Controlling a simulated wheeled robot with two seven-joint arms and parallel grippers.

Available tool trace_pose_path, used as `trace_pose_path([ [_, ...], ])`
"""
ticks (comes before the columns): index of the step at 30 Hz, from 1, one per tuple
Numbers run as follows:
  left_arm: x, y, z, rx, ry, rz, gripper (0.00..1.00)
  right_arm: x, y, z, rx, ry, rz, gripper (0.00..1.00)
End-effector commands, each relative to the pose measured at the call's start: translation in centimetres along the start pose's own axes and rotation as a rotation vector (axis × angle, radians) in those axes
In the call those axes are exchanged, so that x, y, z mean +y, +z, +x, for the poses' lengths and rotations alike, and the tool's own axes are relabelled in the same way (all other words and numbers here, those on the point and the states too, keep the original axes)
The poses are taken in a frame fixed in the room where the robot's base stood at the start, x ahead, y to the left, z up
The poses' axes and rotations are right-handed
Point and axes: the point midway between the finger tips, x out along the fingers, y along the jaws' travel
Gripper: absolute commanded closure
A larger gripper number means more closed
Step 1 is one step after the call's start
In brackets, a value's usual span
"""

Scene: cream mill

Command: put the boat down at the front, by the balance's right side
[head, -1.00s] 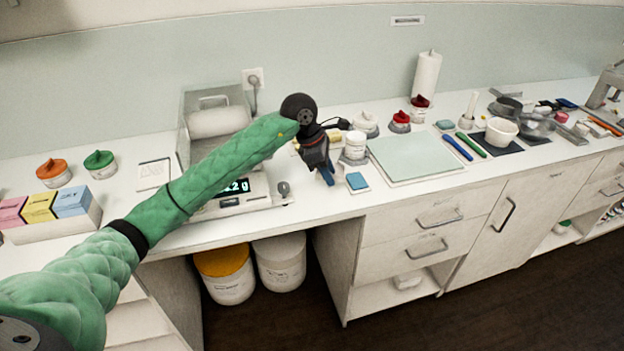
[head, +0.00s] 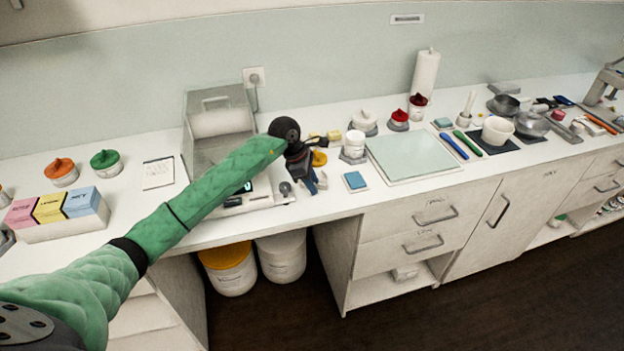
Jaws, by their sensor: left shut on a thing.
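The balance (head: 262,200) stands at the counter's front left of centre, under a clear draft shield (head: 190,125); my green left arm covers part of it and most of its display. My left gripper (head: 311,186) points down just right of the balance, close to the counter's front. It is shut on a small pale thing, apparently the boat (head: 321,181), of which only a sliver shows beside the fingers. I cannot tell whether the boat touches the counter. My right gripper is not in view.
A yellow-orange item (head: 319,158) and a white jar (head: 354,145) stand behind. A pale green mat (head: 412,154) lies farther right. A small round knob (head: 285,188) is at the balance's right.

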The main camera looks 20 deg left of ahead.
Motion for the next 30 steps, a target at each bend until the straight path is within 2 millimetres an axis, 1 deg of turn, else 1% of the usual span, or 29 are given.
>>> trace_pose_path([
  [11, -0.01, -0.16, 0.35, 0.000, 0.000, 0.001, 0.90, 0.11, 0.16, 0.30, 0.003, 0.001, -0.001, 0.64],
  [16, -0.01, -0.22, 0.48, 0.000, 0.000, 0.000, 0.90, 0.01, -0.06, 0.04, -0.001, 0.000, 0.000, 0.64],
  [17, -0.01, -0.20, 0.43, 0.000, 0.000, 0.000, 0.66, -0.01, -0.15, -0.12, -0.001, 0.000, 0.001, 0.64],
  [18, -0.01, -0.19, 0.41, 0.000, 0.000, 0.000, 0.58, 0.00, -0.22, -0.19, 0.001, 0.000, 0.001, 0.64],
  [20, -0.01, -0.19, 0.41, 0.000, 0.000, 0.000, 0.48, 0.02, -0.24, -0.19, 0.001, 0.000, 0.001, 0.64],
  [30, -0.02, -0.16, 0.35, 0.000, 0.000, 0.000, 0.48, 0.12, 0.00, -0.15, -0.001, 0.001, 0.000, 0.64],
])
